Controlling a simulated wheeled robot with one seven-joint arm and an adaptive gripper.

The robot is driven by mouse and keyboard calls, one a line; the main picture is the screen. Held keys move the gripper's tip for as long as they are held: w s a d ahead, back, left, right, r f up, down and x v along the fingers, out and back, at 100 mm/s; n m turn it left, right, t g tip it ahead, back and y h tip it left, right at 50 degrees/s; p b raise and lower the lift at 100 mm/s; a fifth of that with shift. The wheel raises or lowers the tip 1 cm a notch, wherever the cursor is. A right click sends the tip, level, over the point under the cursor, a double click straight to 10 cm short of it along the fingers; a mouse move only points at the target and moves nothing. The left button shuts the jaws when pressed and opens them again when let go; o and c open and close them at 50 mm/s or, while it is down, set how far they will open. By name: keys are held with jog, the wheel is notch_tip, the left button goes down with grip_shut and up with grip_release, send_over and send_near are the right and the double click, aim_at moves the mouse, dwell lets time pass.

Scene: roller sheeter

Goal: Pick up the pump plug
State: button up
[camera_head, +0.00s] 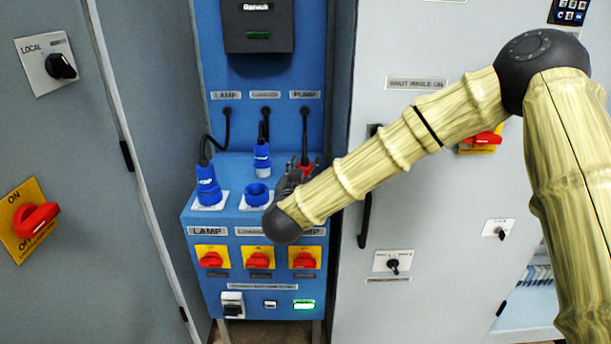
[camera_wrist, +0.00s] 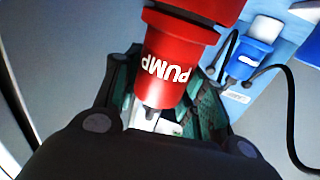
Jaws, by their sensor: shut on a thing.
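The pump plug (camera_wrist: 178,62) is red with white "PUMP" lettering, upside down in the wrist view. In the head view, a small red part of it (camera_head: 305,158) shows below the panel's PUMP label, behind my gripper. My gripper (camera_head: 293,180) is shut on the plug, with its dark fingers on both sides of the red body in the wrist view. My forearm and wrist hide most of the plug and the pump socket in the head view. I cannot tell whether the plug rests on anything.
A blue lamp plug (camera_head: 208,186) stands in the left socket. Another blue plug (camera_head: 262,158) is upright behind the open middle socket (camera_head: 257,194). Black cables run from the blue panel. Red rotary switches (camera_head: 258,260) line the front. Grey cabinets flank both sides.

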aim_at(305, 158)
jog(key=shift+r, duration=0.65)
notch_tip(305, 158, up, 2)
jog(key=shift+r, duration=0.15)
jog(key=s+a+r, duration=0.1)
jog(key=s+a, duration=0.2)
jog(key=s, duration=0.4)
jog(key=s+a+r, duration=0.1)
jog(key=s+a, duration=0.2)
jog(key=s, duration=0.5)
jog(key=shift+d+r+p, duration=0.15)
jog(key=shift+r+p, duration=1)
jog(key=shift+r, duration=0.2)
jog(key=shift+d+r+p, duration=0.1)
jog(key=shift+r+p, duration=1.05)
jog(key=shift+r, duration=0.2)
